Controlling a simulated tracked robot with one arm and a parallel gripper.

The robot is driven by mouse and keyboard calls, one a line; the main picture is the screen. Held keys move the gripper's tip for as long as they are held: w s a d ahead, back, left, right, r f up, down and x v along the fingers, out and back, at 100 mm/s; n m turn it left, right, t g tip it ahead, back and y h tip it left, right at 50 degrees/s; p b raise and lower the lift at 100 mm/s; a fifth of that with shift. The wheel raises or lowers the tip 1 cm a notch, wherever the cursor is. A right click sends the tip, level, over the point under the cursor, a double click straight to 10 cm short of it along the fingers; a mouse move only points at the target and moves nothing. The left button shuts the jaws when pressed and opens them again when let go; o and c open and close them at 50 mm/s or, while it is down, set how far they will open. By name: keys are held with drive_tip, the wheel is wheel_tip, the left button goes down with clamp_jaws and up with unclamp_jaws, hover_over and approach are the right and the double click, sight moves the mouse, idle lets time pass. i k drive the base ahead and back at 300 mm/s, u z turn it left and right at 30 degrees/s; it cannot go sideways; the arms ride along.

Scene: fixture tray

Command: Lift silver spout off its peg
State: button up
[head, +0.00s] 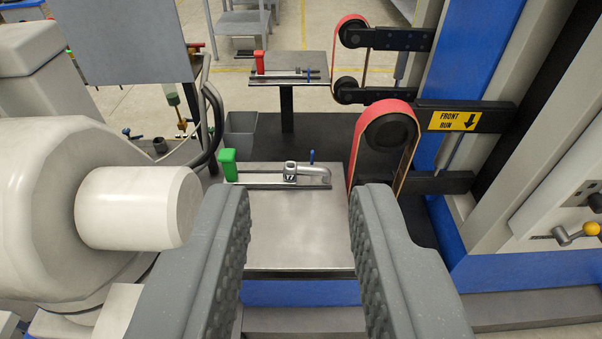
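A silver spout (316,171) lies at the back of the nearer metal table (290,235), with its curved end to the right. A small block marked with a number, perhaps 17 (290,172), sits at its left end. A small blue upright pin (312,156) shows just behind the spout; I cannot tell whether this is its peg, and the seat of the spout is not clear. My gripper (301,215) is open and empty. Its two grey padded fingers stand wide apart in front of the spout, which shows between them, beyond the fingertips.
A green block (228,164) stands left of the spout on a rail. Belt grinders with red belts (384,118) stand close on the right by a blue and grey machine. A second table (288,66) with a red block stands behind. A large pale machine (100,200) fills the left.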

sight(291, 168)
drive_tip(key=k, duration=1.15)
drive_tip(key=z, duration=0.6)
drive_tip(key=i, duration=1.25)
drive_tip(key=u, duration=0.35)
drive_tip(key=i, duration=1.2)
drive_tip(key=u, duration=0.85)
drive_tip(key=k, duration=0.85)
drive_tip(key=u, duration=0.2)
drive_tip(key=i, duration=0.55)
